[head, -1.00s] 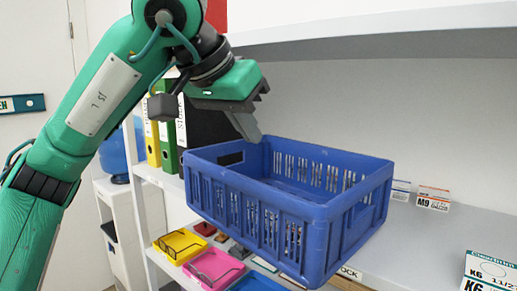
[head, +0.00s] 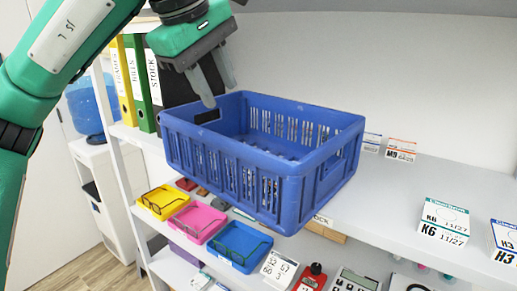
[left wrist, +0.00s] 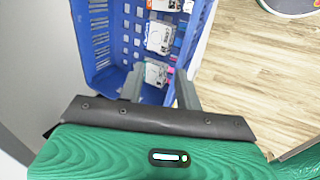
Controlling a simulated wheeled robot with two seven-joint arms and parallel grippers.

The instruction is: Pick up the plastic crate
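The blue plastic crate (head: 235,162) sits on the white shelf and juts out past its front edge. It has slotted sides and a cut-out handhold in its left end wall. My left gripper (head: 218,90) is open at the left end of the crate, its two fingers apart and pointing down near the rim. In the left wrist view the spread fingers (left wrist: 160,90) show with the blue crate (left wrist: 100,35) beyond and between them. I cannot tell whether they touch it. My right gripper is not in view.
Binders (head: 135,80) stand left of the crate. Small labelled boxes (head: 445,220) stand on the shelf to the right. A lower shelf holds yellow, pink and blue trays (head: 238,245) with glasses. An upper shelf board (head: 400,12) overhangs the crate. The shelf right of the crate is mostly clear.

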